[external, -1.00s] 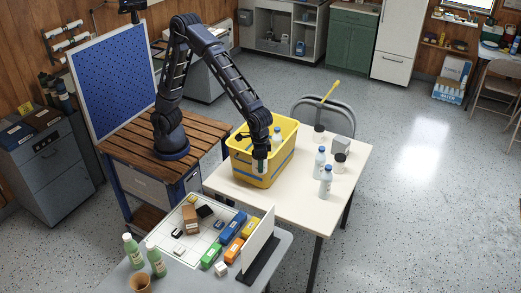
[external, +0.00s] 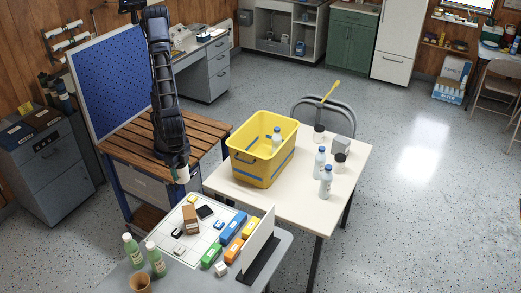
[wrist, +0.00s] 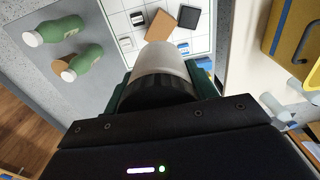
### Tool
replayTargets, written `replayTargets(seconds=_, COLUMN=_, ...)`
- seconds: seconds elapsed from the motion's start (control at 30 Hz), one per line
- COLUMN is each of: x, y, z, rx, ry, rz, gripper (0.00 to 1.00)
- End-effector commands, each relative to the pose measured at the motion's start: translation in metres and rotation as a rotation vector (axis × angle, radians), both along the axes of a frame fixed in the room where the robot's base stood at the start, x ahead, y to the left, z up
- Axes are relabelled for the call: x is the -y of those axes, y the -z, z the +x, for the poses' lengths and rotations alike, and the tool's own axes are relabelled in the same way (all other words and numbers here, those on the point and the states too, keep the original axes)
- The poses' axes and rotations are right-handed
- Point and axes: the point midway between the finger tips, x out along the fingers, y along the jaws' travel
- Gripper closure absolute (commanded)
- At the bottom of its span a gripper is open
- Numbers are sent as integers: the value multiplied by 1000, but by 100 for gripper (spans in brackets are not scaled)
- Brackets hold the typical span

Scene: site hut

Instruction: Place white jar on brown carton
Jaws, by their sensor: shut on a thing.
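My gripper (external: 180,168) is shut on the white jar (wrist: 160,60) and holds it in the air near the front edge of the wooden bench. In the wrist view the jar's black lid (wrist: 157,93) lies between the green fingers and its white body points away from the camera. The jar also shows as a small pale shape in the external view (external: 182,175). The brown carton (external: 190,219) stands on the white gridded board, below and in front of my gripper. In the wrist view the carton (wrist: 160,24) shows just beyond the jar, partly covered by it.
Beside the carton are a black box (external: 205,211), blue, green and orange blocks, and an upright white panel (external: 257,240). Green bottles (external: 156,258) and a tan cup (external: 140,283) stand at the front left. A yellow bin (external: 255,171) is on the white table.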

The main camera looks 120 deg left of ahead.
Motion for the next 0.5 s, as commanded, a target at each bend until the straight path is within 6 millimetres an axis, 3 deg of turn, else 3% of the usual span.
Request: replayTargets(seconds=0.5, x=0, y=98, z=-1, rx=-5, ry=2, rz=1, gripper=75)
